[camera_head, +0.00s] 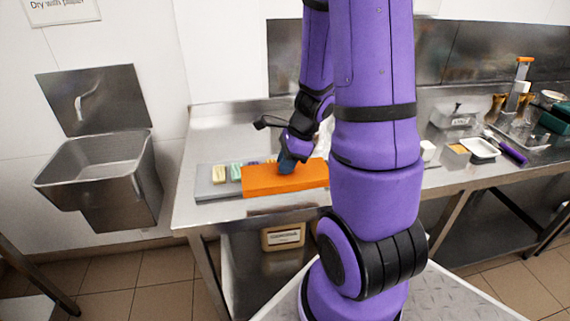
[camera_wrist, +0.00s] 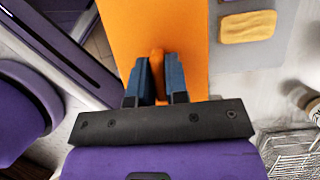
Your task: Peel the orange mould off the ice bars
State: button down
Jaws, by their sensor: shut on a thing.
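The orange mould (camera_head: 262,184) lies as a flat slab on a grey tray (camera_head: 206,184) on the steel counter. In the wrist view the mould (camera_wrist: 180,30) runs up the picture in front of my gripper. My gripper (camera_wrist: 158,72) is shut on a small orange tab of the mould between its blue fingers; in the head view my gripper (camera_head: 287,163) is at the mould's upper middle. The yellow bar (camera_wrist: 247,27) also shows in the wrist view. Anything under the mould is hidden.
A steel sink (camera_head: 100,160) hangs on the wall at left. On the counter's right are a white tub (camera_head: 481,148), a purple-handled tool (camera_head: 508,150) and several containers. A labelled jug (camera_head: 283,235) stands below the counter. Bare counter (camera_head: 222,133) lies behind the tray.

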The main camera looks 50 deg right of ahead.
jog(key=shift+r, duration=1.65)
jog(key=shift+r, duration=2.5)
